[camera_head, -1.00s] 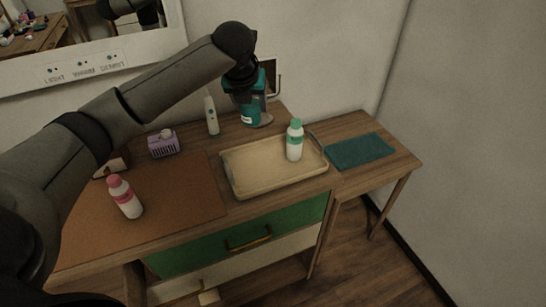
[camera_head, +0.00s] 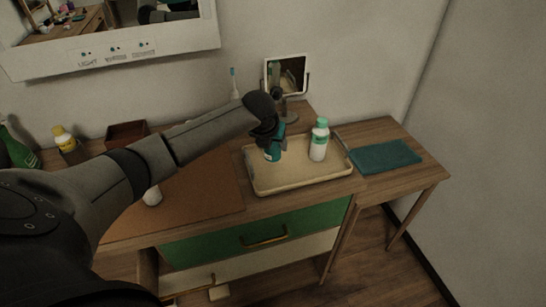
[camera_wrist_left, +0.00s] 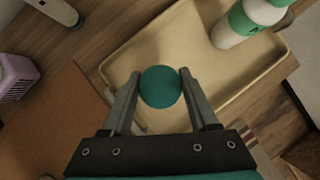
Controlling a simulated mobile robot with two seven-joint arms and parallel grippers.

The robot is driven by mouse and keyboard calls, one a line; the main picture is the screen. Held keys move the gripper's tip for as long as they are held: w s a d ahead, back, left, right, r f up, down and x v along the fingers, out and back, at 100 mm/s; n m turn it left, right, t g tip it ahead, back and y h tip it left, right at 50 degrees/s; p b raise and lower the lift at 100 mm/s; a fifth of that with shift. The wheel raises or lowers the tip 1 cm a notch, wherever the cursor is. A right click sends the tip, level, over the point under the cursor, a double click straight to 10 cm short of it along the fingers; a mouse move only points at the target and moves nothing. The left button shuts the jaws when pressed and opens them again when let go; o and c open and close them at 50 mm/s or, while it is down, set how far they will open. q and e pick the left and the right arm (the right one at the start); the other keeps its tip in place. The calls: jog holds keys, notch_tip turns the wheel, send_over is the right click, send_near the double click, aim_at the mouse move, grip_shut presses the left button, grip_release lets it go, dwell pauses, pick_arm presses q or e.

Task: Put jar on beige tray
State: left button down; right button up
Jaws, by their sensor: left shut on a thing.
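The jar (camera_head: 272,155), teal with a pale label, is in my left gripper (camera_head: 270,142), over the back left part of the beige tray (camera_head: 290,184). In the left wrist view, the jar's round teal lid (camera_wrist_left: 161,88) sits between the two fingertips of my left gripper (camera_wrist_left: 159,74), with the tray (camera_wrist_left: 190,50) beneath and beyond it. The jar looks upright. I cannot tell whether its base touches the tray. My right gripper is not in view.
A white bottle with a green cap (camera_head: 318,142) stands on the tray's right side. A mirror on a stand (camera_head: 286,76) is behind the tray. A teal cloth (camera_head: 385,156) lies to the right. The tray's front middle is clear.

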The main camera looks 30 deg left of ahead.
aim_at(272, 153)
pick_arm(q)
notch_tip(272, 153, down, 4)
jog(key=shift+f+b, duration=0.2)
jog(key=shift+b, duration=0.25)
jog(key=shift+c, duration=0.8)
grip_release()
jog(key=shift+r, duration=0.1)
jog(key=shift+s+r, duration=0.3)
jog(key=shift+r, duration=0.2)
jog(key=p+v, duration=0.3)
jog(key=v, duration=0.7)
jog(key=shift+s+d+r, duration=0.2)
jog(key=shift+r, duration=0.1)
